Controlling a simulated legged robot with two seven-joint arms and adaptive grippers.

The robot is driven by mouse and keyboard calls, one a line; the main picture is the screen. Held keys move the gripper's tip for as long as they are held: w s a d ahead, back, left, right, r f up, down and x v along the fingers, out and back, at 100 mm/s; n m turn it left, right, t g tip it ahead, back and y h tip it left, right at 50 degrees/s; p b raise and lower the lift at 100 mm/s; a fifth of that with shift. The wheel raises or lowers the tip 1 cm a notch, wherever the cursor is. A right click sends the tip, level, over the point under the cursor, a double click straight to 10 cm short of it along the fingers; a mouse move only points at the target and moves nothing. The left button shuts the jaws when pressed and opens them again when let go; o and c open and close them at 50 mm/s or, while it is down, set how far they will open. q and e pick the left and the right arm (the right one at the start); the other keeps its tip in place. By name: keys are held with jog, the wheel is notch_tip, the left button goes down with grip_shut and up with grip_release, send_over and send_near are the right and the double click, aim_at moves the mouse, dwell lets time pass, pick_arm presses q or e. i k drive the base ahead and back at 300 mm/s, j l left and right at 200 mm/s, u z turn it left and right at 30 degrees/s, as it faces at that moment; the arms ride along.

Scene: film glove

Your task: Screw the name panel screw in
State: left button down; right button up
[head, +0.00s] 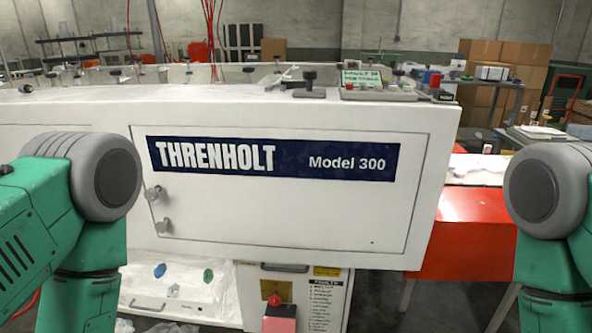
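The name panel (390,205) is a white rectangular cover on the front of the white machine. It carries a dark blue label (290,157) reading "THRENHOLT Model 300". Two metal knob-like screws stick out near its left edge, an upper one (152,193) and a lower one (162,226). I cannot tell how far in either sits. A small dark spot (372,242) shows near the panel's lower right. My green arms show at the left and right edges; both grippers are out of view, so what they hold is hidden.
A red button box (281,318) and a label plate (325,300) sit below the panel. A control box (378,88) stands on the machine's top. A red machine part (462,235) lies to the right. The space before the panel between my arms looks clear.

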aim_at(150, 195)
jog(key=u, duration=1.05)
